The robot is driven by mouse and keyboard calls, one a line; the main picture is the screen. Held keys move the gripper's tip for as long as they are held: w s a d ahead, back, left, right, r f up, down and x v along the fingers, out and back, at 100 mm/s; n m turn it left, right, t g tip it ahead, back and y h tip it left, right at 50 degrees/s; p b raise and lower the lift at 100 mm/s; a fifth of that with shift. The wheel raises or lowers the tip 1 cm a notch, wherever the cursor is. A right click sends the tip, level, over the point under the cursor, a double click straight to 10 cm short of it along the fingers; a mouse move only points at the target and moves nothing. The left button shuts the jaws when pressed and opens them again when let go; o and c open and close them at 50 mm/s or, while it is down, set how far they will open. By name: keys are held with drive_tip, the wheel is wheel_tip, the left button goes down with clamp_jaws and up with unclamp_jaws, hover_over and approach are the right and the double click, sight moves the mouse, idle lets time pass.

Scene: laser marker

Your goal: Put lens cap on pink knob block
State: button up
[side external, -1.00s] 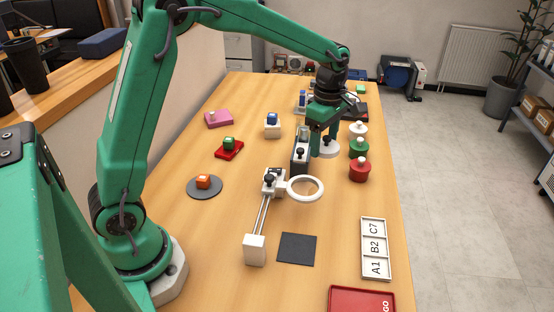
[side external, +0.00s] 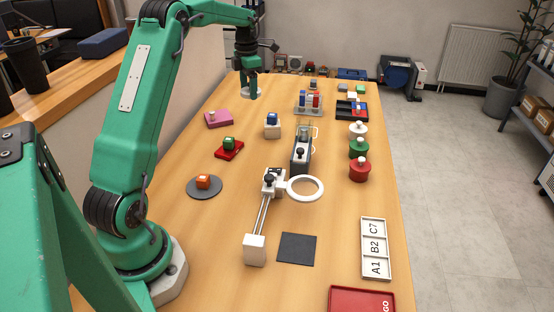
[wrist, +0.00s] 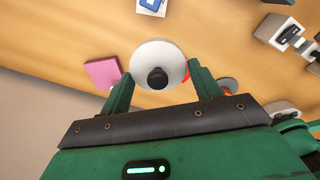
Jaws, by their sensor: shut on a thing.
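The lens cap is a white disc (wrist: 150,54) with a black knob, seen between my fingers in the wrist view. My gripper (wrist: 158,74) is shut on it. In the side view my gripper (side external: 251,92) is at the far left part of the table, beyond the pink block, and the cap cannot be made out there. The pink knob block (side external: 218,119) is a flat pink block with a pale knob near the table's left edge. In the wrist view the pink block (wrist: 102,73) shows left of the cap, partly behind my left finger, apart from the cap.
A white block with a blue top (side external: 272,127) and a red block with a green cube (side external: 229,149) stand nearby. A grey stand (side external: 301,155) and white ring holder (side external: 305,188) fill the middle. Bare table lies between my gripper and the pink block.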

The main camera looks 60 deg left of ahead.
drive_tip(key=s+a+n, duration=0.2)
drive_tip(key=s+a, duration=0.1)
drive_tip(key=a, duration=0.2)
hover_over(213, 112)
wheel_tip(213, 112, down, 7)
drive_tip(key=shift+a+r, duration=0.1)
drive_tip(key=shift+f, duration=0.2)
drive_tip(key=shift+f, duration=1.9)
drive_tip(key=shift+f, duration=0.6)
drive_tip(key=o, duration=1)
drive_tip(key=shift+c, duration=0.2)
